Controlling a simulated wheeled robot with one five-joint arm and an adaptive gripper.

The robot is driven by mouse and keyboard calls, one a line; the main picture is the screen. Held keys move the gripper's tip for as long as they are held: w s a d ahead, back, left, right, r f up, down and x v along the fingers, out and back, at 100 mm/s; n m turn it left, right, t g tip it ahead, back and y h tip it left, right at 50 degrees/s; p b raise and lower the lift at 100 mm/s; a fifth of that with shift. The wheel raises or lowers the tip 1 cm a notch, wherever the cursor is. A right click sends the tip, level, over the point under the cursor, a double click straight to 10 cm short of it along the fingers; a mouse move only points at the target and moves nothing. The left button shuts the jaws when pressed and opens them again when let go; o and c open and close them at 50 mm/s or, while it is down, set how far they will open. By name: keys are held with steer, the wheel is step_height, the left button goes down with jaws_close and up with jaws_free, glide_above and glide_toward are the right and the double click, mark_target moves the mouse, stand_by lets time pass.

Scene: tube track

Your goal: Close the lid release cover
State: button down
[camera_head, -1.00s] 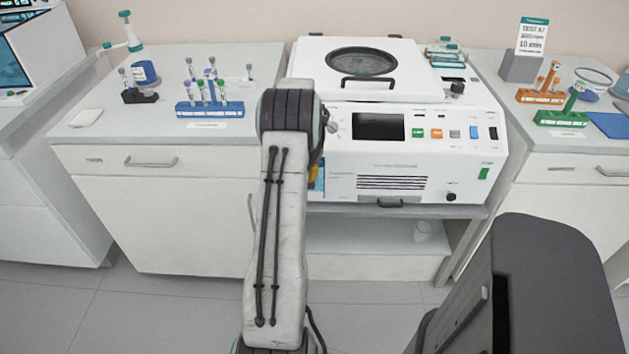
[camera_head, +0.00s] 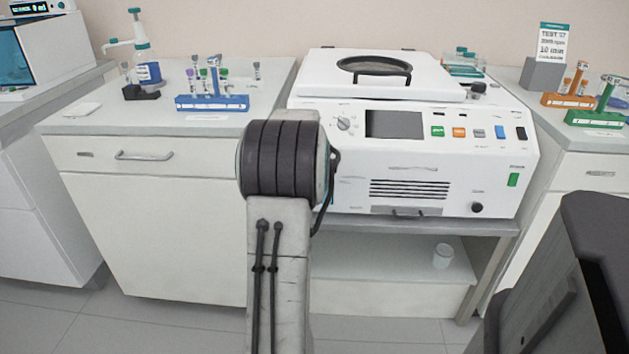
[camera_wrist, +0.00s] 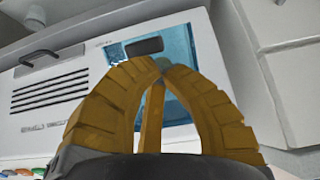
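In the wrist view, a blue see-through panel (camera_wrist: 184,45), apparently the lid release cover, sits on the white machine's front. A dark block (camera_wrist: 143,47) shows at it. Whether the panel stands open or closed I cannot tell. My gripper (camera_wrist: 163,66) has yellow fingers whose tips meet in front of the panel, with a small grey piece at the tips. It seems shut and empty; I cannot tell if it touches the panel. In the head view my arm hides the gripper and panel. The white machine (camera_head: 400,190) stands on its bench, its top lid (camera_head: 440,88) down.
A blue tube rack (camera_head: 205,103) and a bottle (camera_head: 147,70) stand on the left cabinet. A green rack (camera_head: 595,118) stands at right. A cup (camera_head: 443,256) sits on the shelf below.

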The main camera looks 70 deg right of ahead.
steer(key=shift+d+f+t+h+b, duration=0.15)
steer(key=shift+f+h+b, duration=0.5)
steer(key=shift+b, duration=0.9)
steer(key=shift+d+f+t+h+b, duration=0.1)
steer(key=shift+f+t+h+b, duration=0.15)
steer(key=shift+f+h+b, duration=0.85)
steer(key=d+f+b, duration=0.1)
steer(key=b, duration=0.1)
steer(key=d+f+y+b, duration=0.1)
steer(key=b, duration=0.1)
steer(key=shift+w, duration=0.4)
steer(key=shift+d+f, duration=0.1)
steer(key=shift+f, duration=0.3)
steer(key=shift+r, duration=0.15)
